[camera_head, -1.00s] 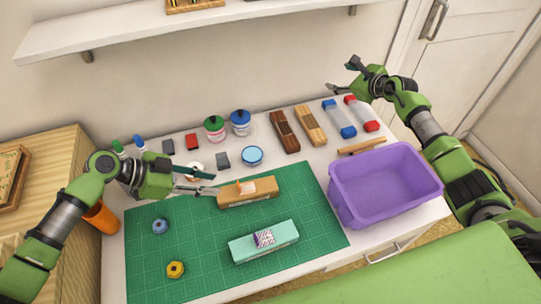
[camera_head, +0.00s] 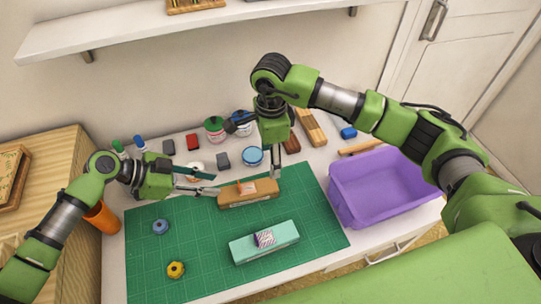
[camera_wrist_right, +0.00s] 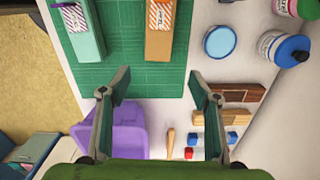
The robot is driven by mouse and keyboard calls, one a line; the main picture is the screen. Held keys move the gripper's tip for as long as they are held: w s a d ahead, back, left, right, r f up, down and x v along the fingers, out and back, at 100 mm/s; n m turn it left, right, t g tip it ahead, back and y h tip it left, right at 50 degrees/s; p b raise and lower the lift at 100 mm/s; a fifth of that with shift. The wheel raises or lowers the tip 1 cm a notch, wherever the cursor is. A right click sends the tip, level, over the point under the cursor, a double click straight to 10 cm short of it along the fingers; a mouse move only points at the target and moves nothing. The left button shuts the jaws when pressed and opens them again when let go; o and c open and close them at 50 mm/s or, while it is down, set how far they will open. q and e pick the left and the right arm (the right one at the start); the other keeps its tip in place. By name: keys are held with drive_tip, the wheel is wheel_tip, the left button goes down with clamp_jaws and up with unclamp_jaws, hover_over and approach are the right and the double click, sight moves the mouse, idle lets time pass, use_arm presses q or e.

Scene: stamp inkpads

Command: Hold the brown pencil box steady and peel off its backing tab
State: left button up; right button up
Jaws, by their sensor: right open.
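The brown pencil box (camera_head: 250,198) lies on the green cutting mat near its back edge. It carries a pale label with a small orange tab (camera_head: 245,187) on top. The box also shows at the top of the right wrist view (camera_wrist_right: 159,42), with an orange-striped label. My left gripper (camera_head: 208,182) is open at the box's left end, its fingers apart; I cannot tell whether they touch it. My right gripper (camera_head: 275,162) points down by the box's right back end. In the right wrist view its open fingers (camera_wrist_right: 159,92) are empty, with the box beyond them.
A mint box (camera_head: 264,242) lies in front on the mat (camera_head: 200,245). Blue and yellow round pieces lie at the mat's left. A purple bin (camera_head: 385,190) stands to the right. Jars, wooden blocks and small pads line the back of the table.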

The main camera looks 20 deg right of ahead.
sight(271, 184)
wheel_tip(271, 184, down, 14)
drive_tip(key=shift+s+r, duration=0.1)
drive_tip(key=shift+s, duration=0.05)
idle(0.4)
